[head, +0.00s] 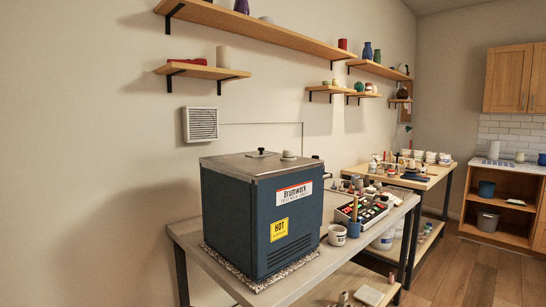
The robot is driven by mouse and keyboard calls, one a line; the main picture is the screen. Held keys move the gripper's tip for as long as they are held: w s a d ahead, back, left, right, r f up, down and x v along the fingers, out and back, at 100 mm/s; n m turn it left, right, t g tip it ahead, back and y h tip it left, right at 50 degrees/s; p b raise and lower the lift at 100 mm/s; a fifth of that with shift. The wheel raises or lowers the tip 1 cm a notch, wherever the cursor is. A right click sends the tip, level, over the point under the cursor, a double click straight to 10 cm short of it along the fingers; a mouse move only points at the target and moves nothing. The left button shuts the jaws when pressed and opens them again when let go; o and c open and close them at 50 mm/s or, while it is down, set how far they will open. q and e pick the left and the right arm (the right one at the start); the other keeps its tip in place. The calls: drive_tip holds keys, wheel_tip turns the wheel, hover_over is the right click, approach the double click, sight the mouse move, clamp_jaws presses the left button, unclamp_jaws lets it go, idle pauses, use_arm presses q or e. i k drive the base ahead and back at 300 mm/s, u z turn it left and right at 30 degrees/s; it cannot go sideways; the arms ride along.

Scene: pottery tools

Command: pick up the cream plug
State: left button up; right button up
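A small cream cylinder (289,155), which looks like the cream plug, sits on the metal top of the blue kiln (235,218), near its back right. A small dark knob (262,152) stands to its left on the same top. A dark piece (316,158) sticks out at the kiln's back right corner. Neither of my grippers is in view.
The kiln stands on a speckled slab (262,283) on a grey table (190,234). Wall shelves (265,30) hang above. Wooden floor (470,275) is clear at right.

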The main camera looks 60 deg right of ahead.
sight(288, 152)
drive_tip(key=z, duration=1.8)
